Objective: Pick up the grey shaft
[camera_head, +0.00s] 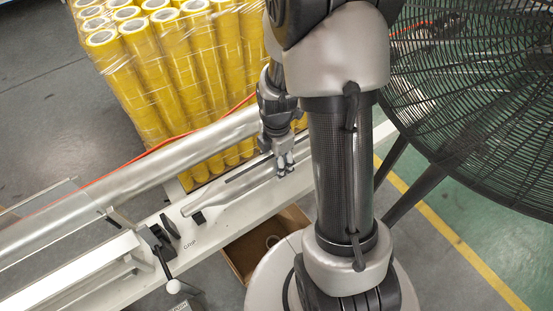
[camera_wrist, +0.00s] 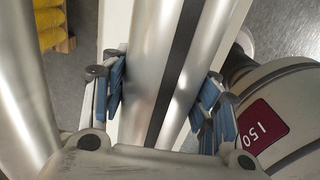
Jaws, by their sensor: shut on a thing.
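The grey shaft (camera_head: 228,197) is a long metallic cylinder lying along the white bench (camera_head: 190,236), below the yellow rolls in the head view. In the wrist view the shaft (camera_wrist: 150,62) runs lengthwise between my fingers, with a dark stripe along it. My gripper (camera_head: 284,168) points down at the shaft's right part. In the wrist view my gripper (camera_wrist: 162,92) has one blue-padded finger on each side of the shaft and is shut on it. The exact contact of the pads is partly hidden, and my arm covers the area to the right.
A large silver roller (camera_head: 130,178) runs parallel behind the shaft. Wrapped yellow tape rolls (camera_head: 165,75) stand behind it. A black mesh fan guard (camera_head: 480,95) fills the upper right. An open cardboard box (camera_head: 262,248) sits below the bench. A black clamp (camera_head: 160,240) is at left.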

